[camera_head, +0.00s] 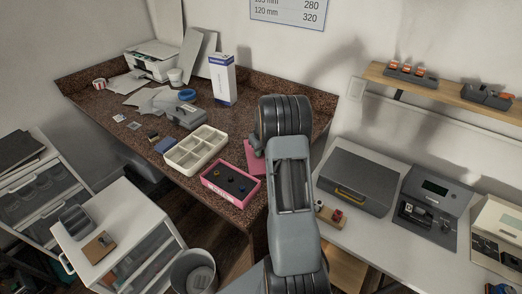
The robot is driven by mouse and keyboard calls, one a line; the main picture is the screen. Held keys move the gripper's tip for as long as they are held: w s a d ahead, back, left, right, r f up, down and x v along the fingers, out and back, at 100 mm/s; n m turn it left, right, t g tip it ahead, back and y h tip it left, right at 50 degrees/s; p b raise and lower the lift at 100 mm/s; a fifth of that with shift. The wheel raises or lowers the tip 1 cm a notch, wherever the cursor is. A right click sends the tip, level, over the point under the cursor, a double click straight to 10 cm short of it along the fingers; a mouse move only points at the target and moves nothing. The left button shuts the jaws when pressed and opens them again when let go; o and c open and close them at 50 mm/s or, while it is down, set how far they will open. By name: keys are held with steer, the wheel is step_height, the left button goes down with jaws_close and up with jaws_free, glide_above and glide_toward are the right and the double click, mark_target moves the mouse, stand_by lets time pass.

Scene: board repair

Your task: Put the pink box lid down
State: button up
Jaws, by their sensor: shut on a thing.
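The pink box (229,186) sits open near the front edge of the brown speckled worktop, with a few dark round parts and a blue one inside. The pink box lid (252,161) shows as a flat pink piece just behind and right of the box, partly covered by my arm. My gripper (256,148) is mostly hidden by my arm; a dark part of it shows at the lid, and it is shut on the lid. I cannot tell whether the lid touches the worktop.
A cream divided tray (194,150) stands left of the pink box. A grey device (187,117), a white-and-blue carton (222,78) and papers lie further back. A grey case (356,180) is on the white bench at right. A bin (193,272) stands below.

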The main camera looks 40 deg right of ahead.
steer(key=shift+f, duration=0.2)
steer(key=shift+f+b, duration=0.15)
steer(key=shift+b, duration=0.15)
steer(key=o, duration=0.9)
